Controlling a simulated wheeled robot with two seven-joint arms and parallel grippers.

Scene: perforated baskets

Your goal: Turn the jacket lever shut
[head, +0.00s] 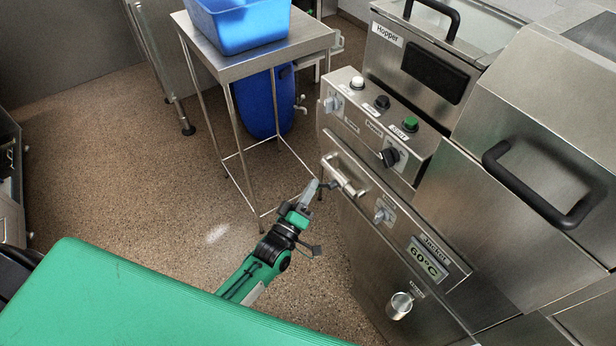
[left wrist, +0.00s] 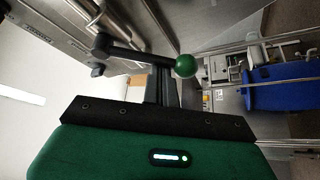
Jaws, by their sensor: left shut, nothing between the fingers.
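The jacket lever, a dark arm ending in a green ball (left wrist: 185,66), crosses the upper middle of the left wrist view, with its pivot end on the left by the steel machine. In the head view a small dark lever (head: 328,186) shows beside the steel front, below the labelled knobs; its green ball is not clear there. My left gripper (head: 311,188) is shut and empty, with its tip close beside this lever. In the left wrist view the fingers (left wrist: 161,88) reach up close to the lever arm; I cannot tell whether they touch. My right gripper is not in view.
The steel front carries a bright handle (head: 345,176), a Jacket display (head: 426,261) reading 60°C and a round knob (head: 400,305). A steel table (head: 255,65) bears a blue tub (head: 240,25); a blue drum (head: 262,105) stands behind its legs. Open floor lies left.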

